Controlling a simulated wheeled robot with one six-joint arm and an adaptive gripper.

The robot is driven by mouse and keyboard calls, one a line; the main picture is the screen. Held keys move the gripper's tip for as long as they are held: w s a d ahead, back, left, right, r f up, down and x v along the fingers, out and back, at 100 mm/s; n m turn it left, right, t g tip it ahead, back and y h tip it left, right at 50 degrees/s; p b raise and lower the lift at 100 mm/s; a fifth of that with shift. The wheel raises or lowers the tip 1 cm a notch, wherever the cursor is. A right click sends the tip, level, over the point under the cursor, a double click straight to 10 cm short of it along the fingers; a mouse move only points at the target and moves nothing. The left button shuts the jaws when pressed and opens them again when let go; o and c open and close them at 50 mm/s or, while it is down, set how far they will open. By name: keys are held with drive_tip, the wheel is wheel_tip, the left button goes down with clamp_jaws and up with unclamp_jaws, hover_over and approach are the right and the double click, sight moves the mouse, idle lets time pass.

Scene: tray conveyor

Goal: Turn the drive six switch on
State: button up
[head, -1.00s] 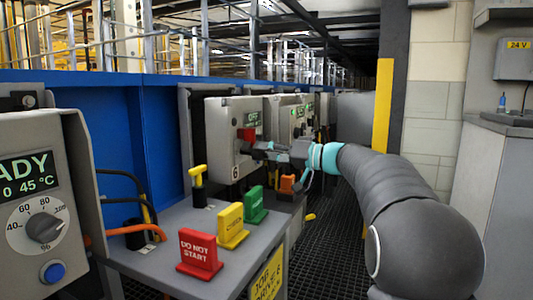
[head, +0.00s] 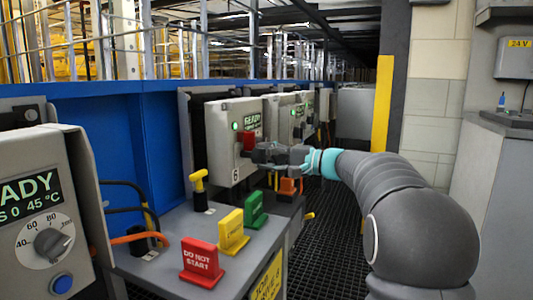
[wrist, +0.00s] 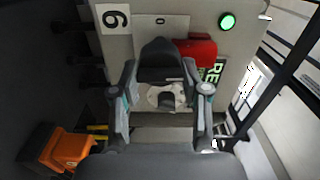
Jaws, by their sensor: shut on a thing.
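The drive six box (head: 222,150) is a grey cabinet marked 6. Its red switch handle (head: 247,141) is on the front face, and the display (head: 252,122) above it reads READY. A small green lamp (head: 235,126) is lit on the box. My gripper (head: 262,153) is at the handle, shut on it. In the wrist view the red handle (wrist: 197,52) shows beside a dark block between the fingers of my gripper (wrist: 168,85), which partly hide the grip. The green lamp shows there too (wrist: 227,21).
A grey bench below holds a red DO NOT START tag (head: 202,264), a yellow tag (head: 232,233), a green tag (head: 254,210) and a yellow T-shaped piece (head: 199,190). An orange piece (head: 288,186) is below my gripper. A temperature panel (head: 45,215) stands at left.

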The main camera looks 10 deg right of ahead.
drive_tip(key=shift+m, duration=0.4)
drive_tip(key=o, duration=1.1)
drive_tip(key=shift+o, duration=0.2)
drive_tip(key=v, duration=1.2)
drive_tip(key=shift+w, duration=0.1)
